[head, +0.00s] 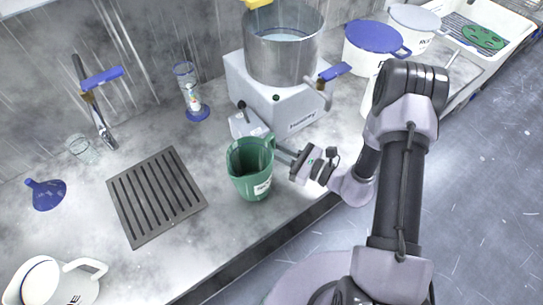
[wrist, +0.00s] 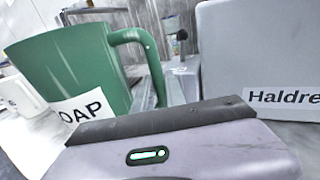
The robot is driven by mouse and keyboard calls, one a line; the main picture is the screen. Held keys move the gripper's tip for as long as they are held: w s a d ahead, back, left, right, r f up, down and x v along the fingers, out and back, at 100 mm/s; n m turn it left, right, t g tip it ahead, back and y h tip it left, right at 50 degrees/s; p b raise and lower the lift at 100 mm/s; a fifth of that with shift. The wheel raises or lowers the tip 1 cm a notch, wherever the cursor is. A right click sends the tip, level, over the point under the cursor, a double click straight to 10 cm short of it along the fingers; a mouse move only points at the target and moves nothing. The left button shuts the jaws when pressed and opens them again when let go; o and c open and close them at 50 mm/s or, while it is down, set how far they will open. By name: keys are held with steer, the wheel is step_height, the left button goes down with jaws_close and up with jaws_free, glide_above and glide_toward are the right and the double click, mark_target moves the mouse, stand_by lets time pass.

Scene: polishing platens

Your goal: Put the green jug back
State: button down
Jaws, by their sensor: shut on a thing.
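The green jug (head: 240,178) is upright at the front of the counter, left of my arm in the head view. Its white label ends in "OAP" in the wrist view, where the jug (wrist: 70,65) fills the left side. My gripper (head: 279,152) comes in from the right and is shut on the jug's handle, which shows in the wrist view as a green loop (wrist: 150,50). The jug looks empty or dark inside. I cannot tell whether its base touches the counter.
A dark slatted drain grate (head: 155,196) lies left of the jug. A white machine (head: 283,100) with a steel pot (head: 283,58) stands behind it. A blue funnel (head: 46,194), a white jug (head: 45,283), a glass cylinder (head: 188,88) and lidded buckets (head: 374,45) stand around.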

steer(key=shift+w+a+f+b, duration=0.15)
steer(key=shift+f+b, duration=0.45)
steer(key=shift+f, duration=1.15)
steer(key=shift+f+b, duration=0.25)
steer(key=shift+b, duration=0.05)
steer(key=c, duration=1.4)
jaws_free()
steer(key=shift+r, duration=0.1)
steer(key=shift+r, duration=0.1)
